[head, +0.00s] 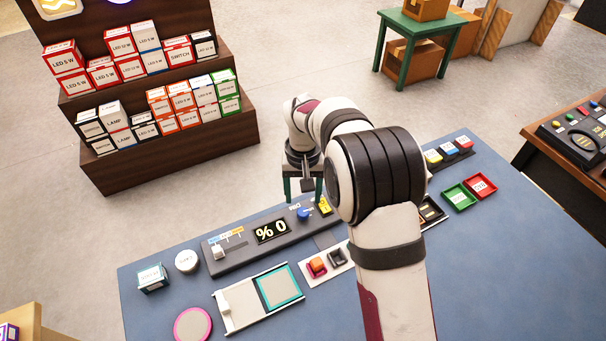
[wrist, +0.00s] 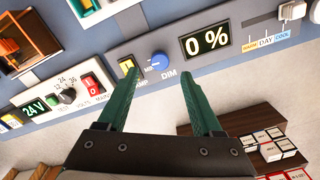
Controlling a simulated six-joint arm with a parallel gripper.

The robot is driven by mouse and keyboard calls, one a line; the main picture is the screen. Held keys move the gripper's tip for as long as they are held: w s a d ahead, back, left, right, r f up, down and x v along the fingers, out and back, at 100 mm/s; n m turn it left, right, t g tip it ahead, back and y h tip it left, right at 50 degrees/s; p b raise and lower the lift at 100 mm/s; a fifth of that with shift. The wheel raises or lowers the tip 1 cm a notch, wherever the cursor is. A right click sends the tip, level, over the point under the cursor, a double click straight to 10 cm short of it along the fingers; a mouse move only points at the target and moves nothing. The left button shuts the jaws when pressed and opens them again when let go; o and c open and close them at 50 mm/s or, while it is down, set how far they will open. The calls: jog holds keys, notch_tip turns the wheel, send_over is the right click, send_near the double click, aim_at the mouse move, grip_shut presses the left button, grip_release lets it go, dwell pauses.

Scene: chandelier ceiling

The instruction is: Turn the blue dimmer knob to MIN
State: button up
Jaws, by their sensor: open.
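The blue dimmer knob (head: 304,214) sits on a dark console strip at the desk's far edge. In the wrist view the knob (wrist: 161,61), with the label DIM beside it, shows between and just beyond my fingertips. A display (head: 271,230) next to it reads 0 %; the display (wrist: 204,40) reads the same in the wrist view. My gripper (wrist: 158,78) has green fingers, open and empty, apart from the knob. In the head view my gripper (head: 303,188) is just beyond the knob, partly hidden by my arm.
A yellow switch (wrist: 127,68) is close beside the knob. A white slider (head: 218,251) marked warm, day and cool is on the same strip. Red and black buttons (head: 317,266) sit nearer on the desk (head: 170,310). A shelf of boxed lamps (head: 175,150) stands behind.

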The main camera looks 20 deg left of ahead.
aim_at(305, 214)
notch_tip(305, 214, up, 10)
jog(key=shift+f, duration=0.1)
jog(key=s+d+r+m+y, duration=0.1)
jog(key=s+d+r+m, duration=0.15)
jog(key=s+d, duration=0.45)
jog(key=s+d+r+m, duration=0.2)
jog(key=s+d+r, duration=0.25)
jog(key=d, duration=0.35)
jog(key=s+d+f+m, duration=0.2)
jog(key=s+d, duration=0.1)
jog(key=s, duration=0.5)
jog(key=s+d+f+m, duration=0.2)
jog(key=s+d, duration=0.1)
jog(key=s, duration=0.5)
jog(key=shift+s+d+f+m+y, duration=0.25)
jog(key=shift+s+f+m+y, duration=0.1)
jog(key=shift+y, duration=0.05)
